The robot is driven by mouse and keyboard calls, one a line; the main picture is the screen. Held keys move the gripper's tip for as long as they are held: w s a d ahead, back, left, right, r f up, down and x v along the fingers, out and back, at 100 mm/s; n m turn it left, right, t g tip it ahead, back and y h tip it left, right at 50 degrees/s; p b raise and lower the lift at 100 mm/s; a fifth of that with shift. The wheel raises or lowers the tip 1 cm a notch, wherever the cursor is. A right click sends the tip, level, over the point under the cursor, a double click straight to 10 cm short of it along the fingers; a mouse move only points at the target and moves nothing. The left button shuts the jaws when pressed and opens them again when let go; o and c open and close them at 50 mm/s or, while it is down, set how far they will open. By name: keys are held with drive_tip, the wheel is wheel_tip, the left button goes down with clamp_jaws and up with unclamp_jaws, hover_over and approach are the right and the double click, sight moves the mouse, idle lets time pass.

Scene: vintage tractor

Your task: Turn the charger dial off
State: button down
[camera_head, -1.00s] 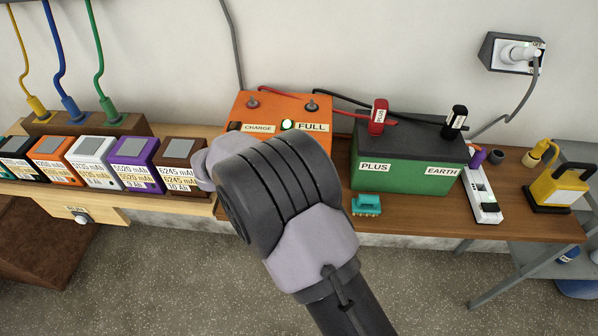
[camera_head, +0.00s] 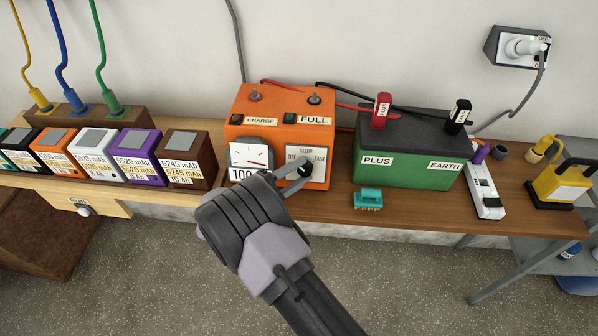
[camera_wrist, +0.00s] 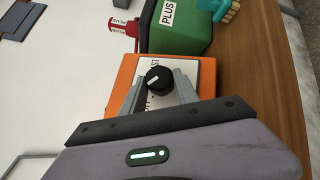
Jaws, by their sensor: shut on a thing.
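The charger (camera_head: 275,108) is an orange box on the wooden bench, with CHARGE and FULL labels and a white dial plate marked OFF, SLOW and FAST. The black dial (camera_wrist: 159,77) with a white mark sits on that plate; it also shows in the head view (camera_head: 306,170). Which setting the mark points to is not clear. My gripper (camera_wrist: 160,86) is shut on the dial, one finger on each side. In the head view my gripper (camera_head: 296,178) reaches the plate from the front and hides part of it. The lamp beside FULL (camera_head: 289,118) looks dark.
A gauge (camera_head: 250,157) is left of the dial. A green battery (camera_head: 405,162) stands right of the charger, with a teal object (camera_head: 367,199) in front. Several small batteries (camera_head: 186,160) line the left side. A wall socket (camera_head: 520,47) is at upper right.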

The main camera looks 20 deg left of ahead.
drive_tip(key=shift+d+f+n+t+y, duration=0.1)
drive_tip(key=shift+n+t+y, duration=0.05)
drive_tip(key=shift+n+t, duration=0.5)
drive_tip(key=shift+f+n+t+y, duration=0.1)
drive_tip(key=shift+n+t+y, duration=0.05)
drive_tip(key=shift+n+t, duration=0.5)
drive_tip(key=shift+n+b, duration=0.3)
drive_tip(key=shift+n, duration=0.1)
drive_tip(key=c, duration=0.9)
unclamp_jaws()
drive_tip(key=p+v, duration=0.1)
drive_tip(key=v, duration=1.6)
drive_tip(key=shift+s+p, duration=0.25)
drive_tip(key=shift+p, duration=0.1)
